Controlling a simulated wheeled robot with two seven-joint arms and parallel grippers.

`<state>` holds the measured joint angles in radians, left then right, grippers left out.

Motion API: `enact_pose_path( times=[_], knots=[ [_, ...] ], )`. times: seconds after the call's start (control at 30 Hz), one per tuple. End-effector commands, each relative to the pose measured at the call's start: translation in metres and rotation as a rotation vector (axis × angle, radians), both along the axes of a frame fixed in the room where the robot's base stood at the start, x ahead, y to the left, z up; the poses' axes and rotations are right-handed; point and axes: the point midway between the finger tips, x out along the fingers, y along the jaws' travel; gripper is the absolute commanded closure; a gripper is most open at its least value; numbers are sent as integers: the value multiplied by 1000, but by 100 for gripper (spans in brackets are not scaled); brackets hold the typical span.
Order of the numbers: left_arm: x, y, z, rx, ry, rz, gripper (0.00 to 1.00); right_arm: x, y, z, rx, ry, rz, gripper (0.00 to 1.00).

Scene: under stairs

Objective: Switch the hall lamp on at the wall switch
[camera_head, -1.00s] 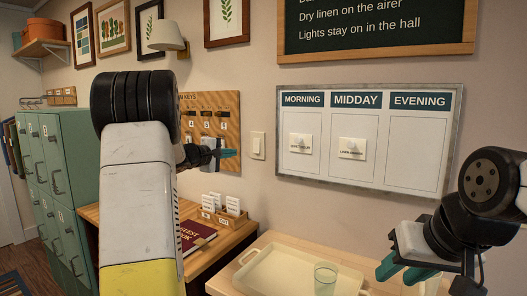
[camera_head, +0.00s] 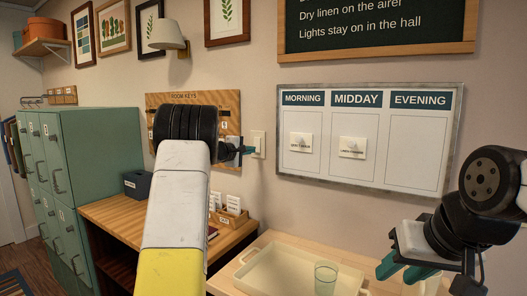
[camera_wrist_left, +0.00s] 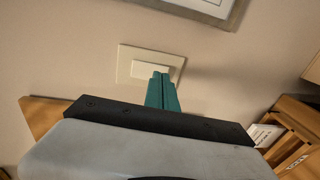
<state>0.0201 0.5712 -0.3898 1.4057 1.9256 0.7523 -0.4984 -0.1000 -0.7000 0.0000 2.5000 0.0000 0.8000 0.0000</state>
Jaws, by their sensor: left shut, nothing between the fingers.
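The wall switch (camera_head: 258,144) is a cream plate with a rocker, on the wall between the key board and the weekly planner board. It also shows in the left wrist view (camera_wrist_left: 124,66). My left gripper (camera_head: 247,150) is shut and empty, its teal fingertips at the switch. In the left wrist view the fingertips (camera_wrist_left: 161,76) overlap the lower edge of the rocker; I cannot tell whether they touch it. The hall lamp (camera_head: 167,32) is probably the wall lamp with a pale shade; it shows no clear glow. My right gripper (camera_head: 403,268) is at the lower right, its teal fingers apart.
The key board (camera_head: 232,105) hangs left of the switch, partly hidden by my left arm. The planner board (camera_head: 455,105) is right of it. Below stand a tray (camera_head: 262,285) with a glass (camera_head: 325,278) and a card holder (camera_head: 233,218). Green lockers (camera_head: 100,150) stand left.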

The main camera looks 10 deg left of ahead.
Motion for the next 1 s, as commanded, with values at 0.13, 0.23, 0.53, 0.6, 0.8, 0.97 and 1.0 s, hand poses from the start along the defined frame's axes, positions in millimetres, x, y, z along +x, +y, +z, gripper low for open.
enact_pose_path(
  times=[0.13,0.23,0.53,0.6,0.8,0.97,1.0],
  knots=[
    [15,-5,-2,1,0,0,100,0,0,0,0,0,0,64],
    [19,-7,-2,-1,0,0,100,0,0,0,0,0,0,64],
    [20,-7,-2,-1,0,0,100,0,0,0,0,0,0,64],
    [20,-7,-3,-1,0,0,100,0,0,0,0,0,0,64],
    [23,-8,-4,0,1,0,100,0,0,0,0,0,0,64],
    [23,-7,-5,-1,1,0,100,0,0,0,0,0,0,64],
    [22,-6,-5,-1,0,0,100,0,0,0,0,0,0,64]
  ],
)
